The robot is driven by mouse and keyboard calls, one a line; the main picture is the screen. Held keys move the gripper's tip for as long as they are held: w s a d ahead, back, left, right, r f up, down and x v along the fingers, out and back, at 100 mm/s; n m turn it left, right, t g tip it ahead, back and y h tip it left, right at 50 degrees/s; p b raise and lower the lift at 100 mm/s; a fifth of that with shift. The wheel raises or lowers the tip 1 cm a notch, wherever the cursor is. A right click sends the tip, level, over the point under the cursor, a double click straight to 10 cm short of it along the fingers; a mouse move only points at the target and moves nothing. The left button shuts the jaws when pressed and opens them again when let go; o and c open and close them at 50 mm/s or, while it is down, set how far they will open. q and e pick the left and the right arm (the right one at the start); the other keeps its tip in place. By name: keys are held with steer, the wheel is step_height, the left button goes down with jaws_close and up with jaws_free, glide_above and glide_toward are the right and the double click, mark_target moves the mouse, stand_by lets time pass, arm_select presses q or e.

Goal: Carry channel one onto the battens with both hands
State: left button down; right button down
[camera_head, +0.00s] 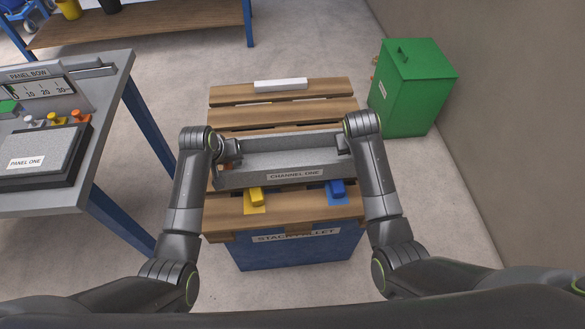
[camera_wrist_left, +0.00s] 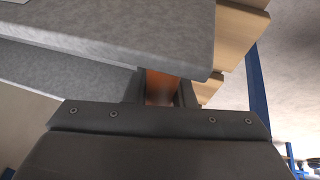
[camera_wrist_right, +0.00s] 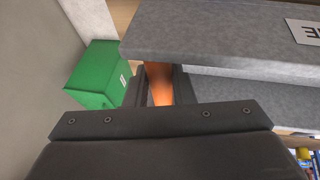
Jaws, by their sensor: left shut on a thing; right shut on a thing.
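Channel one (camera_head: 265,178), a long grey U-shaped piece with a name label, lies crosswise in front of me over the stack pallet (camera_head: 275,212). My left gripper (camera_head: 234,150) is shut on an orange tab at its left end; the tab shows in the left wrist view (camera_wrist_left: 160,88). My right gripper (camera_head: 343,146) is shut on the matching orange tab (camera_wrist_right: 160,85) at its right end. The channel looks nearly level; its height above the slats is hard to tell.
A white bar (camera_head: 280,85) lies on the pallet's rear slat. A green cabinet (camera_head: 415,85) stands at the back right, near the wall. A grey panel bench (camera_head: 100,100) with panel one (camera_head: 40,150) is at the left. A wooden bench (camera_head: 150,25) stands behind.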

arm_select(q)
steer(key=shift+w+a+f+b, duration=0.1)
steer(key=shift+a+f+b, duration=0.15)
steer(key=shift+f+b, duration=0.2)
arm_select(e)
steer(key=shift+d+f, duration=0.25)
steer(key=shift+f, duration=0.15)
arm_select(q)
steer(key=c, duration=1.5)
jaws_free()
arm_select(e)
steer(key=c, duration=1.5)
jaws_free()
arm_select(q)
steer(key=shift+o, duration=1.2)
steer(key=shift+s, duration=0.2)
arm_select(e)
steer(key=shift+o, duration=1.2)
steer(key=shift+s, duration=0.15)
arm_select(q)
steer(key=shift+d+r, duration=0.1)
steer(key=shift+d, duration=0.05)
arm_select(e)
steer(key=shift+a, duration=0.15)
